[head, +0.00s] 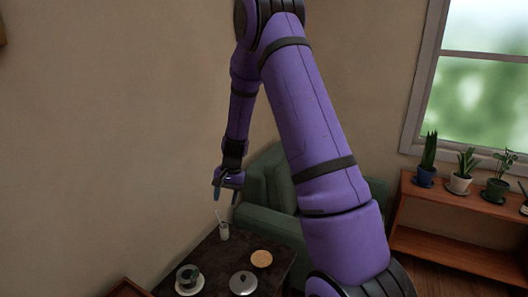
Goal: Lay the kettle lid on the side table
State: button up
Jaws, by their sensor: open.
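A round grey lid with a small knob, which looks like the kettle lid (243,284), lies flat near the front of the dark side table (222,262). My gripper (226,195) is open, with nothing seen between its fingers. It hangs above the far end of the table, up and to the left of the lid in the head view and clearly apart from it. No kettle shows in this view.
On the table stand a glass with a straw (223,231), a round tan coaster (261,258) and a dark green cup (189,275) on a saucer. A green armchair (270,190) is behind it. Potted plants (461,172) stand on a wooden shelf (440,248) at right.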

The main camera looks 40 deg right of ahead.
jog(key=s+a+r+n+t+h, duration=0.1)
jog(key=s+a+r+n, duration=0.4)
jog(key=r, duration=0.6)
jog(key=s+a+r+t+h, duration=0.1)
jog(key=s+a+r, duration=0.2)
jog(key=s+r, duration=0.65)
jog(key=s+a+r+n+t, duration=0.1)
jog(key=s+r+n, duration=0.1)
jog(key=s+r, duration=0.3)
jog(key=s+a+r+n+t+h, duration=0.1)
jog(key=s+r, duration=0.3)
jog(key=s, duration=0.7)
jog(key=shift+s+a+r+n+t, duration=0.15)
jog(key=shift+a+r+n+t, duration=0.25)
jog(key=shift+a+n+t, duration=0.25)
